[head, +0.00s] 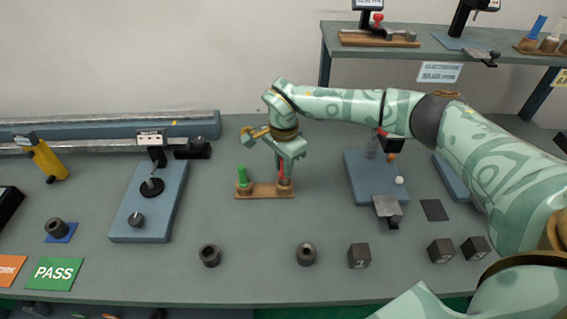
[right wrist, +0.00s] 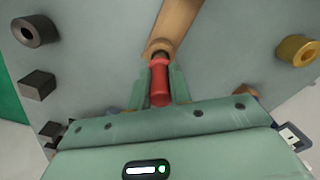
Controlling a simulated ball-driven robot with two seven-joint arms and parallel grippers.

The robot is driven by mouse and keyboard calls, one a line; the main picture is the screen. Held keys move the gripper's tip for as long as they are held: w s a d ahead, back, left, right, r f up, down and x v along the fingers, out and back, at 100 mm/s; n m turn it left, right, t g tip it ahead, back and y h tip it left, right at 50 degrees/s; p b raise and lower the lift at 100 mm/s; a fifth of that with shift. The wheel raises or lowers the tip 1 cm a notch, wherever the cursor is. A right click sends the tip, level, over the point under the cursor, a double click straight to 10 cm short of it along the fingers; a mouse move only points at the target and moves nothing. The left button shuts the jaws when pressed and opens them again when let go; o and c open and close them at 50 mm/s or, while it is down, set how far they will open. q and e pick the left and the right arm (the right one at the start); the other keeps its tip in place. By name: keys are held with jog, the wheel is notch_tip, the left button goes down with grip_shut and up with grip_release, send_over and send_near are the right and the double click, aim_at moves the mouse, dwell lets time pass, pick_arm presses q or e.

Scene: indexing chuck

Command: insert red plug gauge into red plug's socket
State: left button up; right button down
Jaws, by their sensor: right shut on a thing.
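The red plug gauge (right wrist: 160,82) is upright between the two fingers of my right gripper (right wrist: 160,90), which is shut on it. In the head view the red plug gauge (head: 282,169) shows below my right gripper (head: 286,160). Its lower end meets the wooden socket (head: 284,184) at the right end of a wooden stand (head: 263,191). In the right wrist view its dark tip is at the mouth of that socket (right wrist: 158,47); I cannot tell how deep it sits. My left gripper is not in view.
A green plug (head: 242,175) stands in the stand's left socket. A blue plate with a gauge (head: 148,205) is to the left and another blue plate (head: 372,178) to the right. Dark rings (head: 209,256) and marked cubes (head: 359,256) lie in front.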

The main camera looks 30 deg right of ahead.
jog(key=shift+f+b, duration=0.65)
jog(key=shift+f, duration=0.9)
dwell(1.1)
dwell(0.8)
jog(key=c, duration=1.2)
grip_release()
